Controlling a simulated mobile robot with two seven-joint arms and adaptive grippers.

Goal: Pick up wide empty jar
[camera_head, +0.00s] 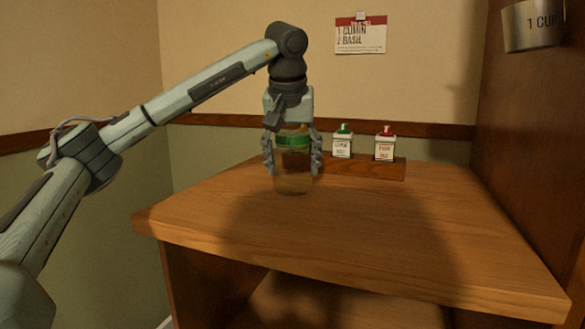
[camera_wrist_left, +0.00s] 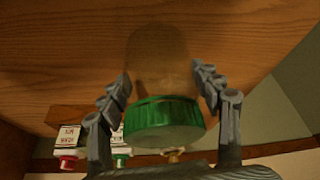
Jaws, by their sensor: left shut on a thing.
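The wide jar (camera_head: 293,180) is clear with a green lid and looks empty. In the head view it is upright at the back left of the wooden counter, between the fingers of my left gripper (camera_head: 292,155). That gripper points down and is shut on the jar near its lid. I cannot tell whether the jar's base touches the counter. In the left wrist view, the jar (camera_wrist_left: 160,70) and its green lid (camera_wrist_left: 163,112) sit between the two fingers of my left gripper (camera_wrist_left: 165,85). My right gripper is not in view.
A green-capped spice container (camera_head: 342,145) and a red-capped one (camera_head: 385,148) stand at a low wooden rack (camera_head: 390,170) right of the jar. A note (camera_head: 360,38) hangs on the wall. A metal cup (camera_head: 532,25) is on the right panel. The counter's front (camera_head: 350,240) is clear.

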